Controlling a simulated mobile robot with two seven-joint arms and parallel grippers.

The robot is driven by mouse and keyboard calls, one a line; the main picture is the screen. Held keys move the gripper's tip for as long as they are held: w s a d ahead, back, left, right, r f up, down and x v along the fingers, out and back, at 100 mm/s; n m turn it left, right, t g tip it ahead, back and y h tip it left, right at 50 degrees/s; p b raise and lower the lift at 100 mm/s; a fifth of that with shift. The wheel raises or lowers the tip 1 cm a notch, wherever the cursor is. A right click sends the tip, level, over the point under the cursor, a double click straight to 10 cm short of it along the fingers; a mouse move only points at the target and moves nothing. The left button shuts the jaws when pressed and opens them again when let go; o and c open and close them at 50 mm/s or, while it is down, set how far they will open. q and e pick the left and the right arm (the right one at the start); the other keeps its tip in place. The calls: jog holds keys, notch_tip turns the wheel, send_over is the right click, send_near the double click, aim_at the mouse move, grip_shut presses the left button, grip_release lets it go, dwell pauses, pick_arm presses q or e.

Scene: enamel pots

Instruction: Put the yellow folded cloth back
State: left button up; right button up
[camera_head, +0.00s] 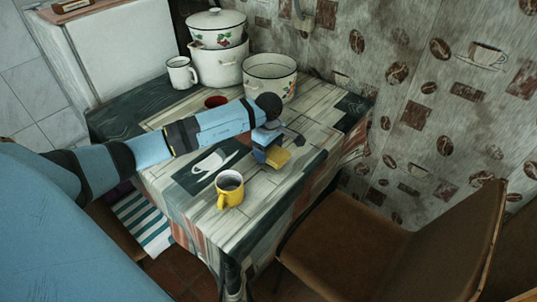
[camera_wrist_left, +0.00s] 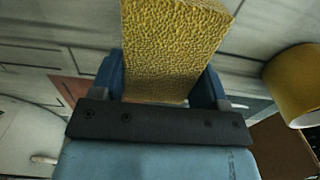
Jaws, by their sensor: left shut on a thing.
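The yellow folded cloth (camera_head: 277,157) shows under my left gripper (camera_head: 268,149) over the table in the head view. In the left wrist view the cloth (camera_wrist_left: 172,45) is a thick yellow block with a bumpy weave, between the two blue fingers of my left gripper (camera_wrist_left: 163,88). The gripper is shut on it. I cannot tell from these frames whether the cloth touches the table or hangs just above it. My right gripper is not in view.
A yellow mug (camera_head: 230,190) stands near the table's front edge, also in the wrist view (camera_wrist_left: 292,85). White enamel pots (camera_head: 218,62), an open pot (camera_head: 270,75), a white mug (camera_head: 182,73) and a red bowl (camera_head: 215,101) stand behind my arm. A brown chair (camera_head: 345,245) stands at the right.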

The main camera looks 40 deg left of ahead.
pick_arm(q)
jog(key=shift+f, duration=1.05)
jog(key=shift+f, duration=0.25)
jog(key=o, duration=0.9)
jog(key=shift+r, duration=0.1)
